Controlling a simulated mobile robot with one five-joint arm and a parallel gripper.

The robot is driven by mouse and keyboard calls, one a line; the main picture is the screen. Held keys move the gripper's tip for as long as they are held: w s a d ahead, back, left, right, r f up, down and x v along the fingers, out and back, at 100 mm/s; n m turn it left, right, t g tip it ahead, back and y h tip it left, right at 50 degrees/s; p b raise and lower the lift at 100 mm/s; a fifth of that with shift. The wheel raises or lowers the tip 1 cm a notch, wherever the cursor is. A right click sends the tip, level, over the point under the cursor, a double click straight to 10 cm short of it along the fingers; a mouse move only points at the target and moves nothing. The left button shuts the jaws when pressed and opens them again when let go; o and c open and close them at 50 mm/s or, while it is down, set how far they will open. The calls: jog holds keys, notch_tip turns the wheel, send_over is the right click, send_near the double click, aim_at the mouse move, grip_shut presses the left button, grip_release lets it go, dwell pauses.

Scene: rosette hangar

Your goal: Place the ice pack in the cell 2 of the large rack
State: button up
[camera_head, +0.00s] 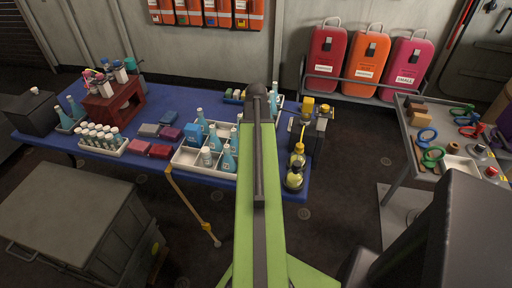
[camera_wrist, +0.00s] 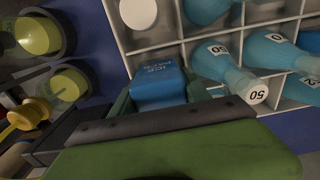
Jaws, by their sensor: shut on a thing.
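The ice pack (camera_wrist: 158,85) is a blue block with "ICE PACK" on its top face. In the wrist view, it sits between the fingers of my gripper (camera_wrist: 160,98), which is shut on it. It appears at the edge of a white divided rack (camera_wrist: 122,40) with blue numbered flasks; its height above the rack is unclear. In the head view, the large white rack (camera_head: 182,163) stands on the blue table and holds several flasks and a blue block (camera_head: 192,133). My green arm hides my gripper there. Cell numbers are not readable.
Yellow-topped bottles (camera_head: 294,180) stand at the table's right end. A tube rack (camera_head: 98,145), coloured boxes (camera_head: 160,151) and a red stand (camera_head: 112,105) occupy the left. A grey cart (camera_head: 400,140) stands right.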

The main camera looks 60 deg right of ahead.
jog(key=shift+f, duration=0.2)
jog(key=o, duration=1.7)
jog(key=shift+d+r, duration=0.1)
jog(key=shift+c, duration=0.2)
jog(key=shift+s, duration=0.1)
notch_tip(320, 180, up, 12)
jog(key=p, duration=1.2)
jog(key=shift+r, duration=0.25)
jog(key=shift+f, duration=0.1)
